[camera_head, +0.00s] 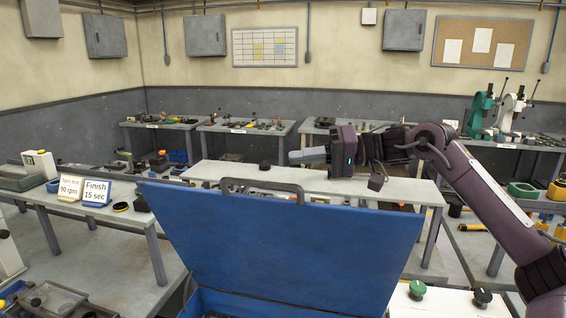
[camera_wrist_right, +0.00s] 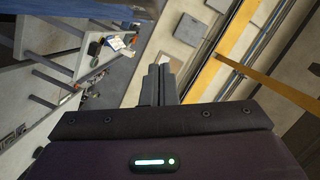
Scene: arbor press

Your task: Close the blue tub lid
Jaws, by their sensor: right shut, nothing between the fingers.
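The blue tub lid (camera_head: 285,240) stands raised and tilted in the middle foreground of the head view. A dark handle (camera_head: 262,183) sits on its top edge. Part of the blue tub (camera_head: 225,303) shows below the lid; the rest is cut off by the frame. My right gripper (camera_head: 300,157) shows above the lid's top edge, a little right of the handle, with its fingers pointing left. It is shut and empty, and appears apart from the lid. Its closed fingers also show in the right wrist view (camera_wrist_right: 158,85). My left gripper is not in view.
A grey table (camera_head: 205,171) stands behind the lid. A left table (camera_head: 75,199) holds signs (camera_head: 97,193) and small items. A white surface with green and black knobs (camera_head: 450,303) lies right of the tub. Green and white presses (camera_head: 481,112) stand at the back right.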

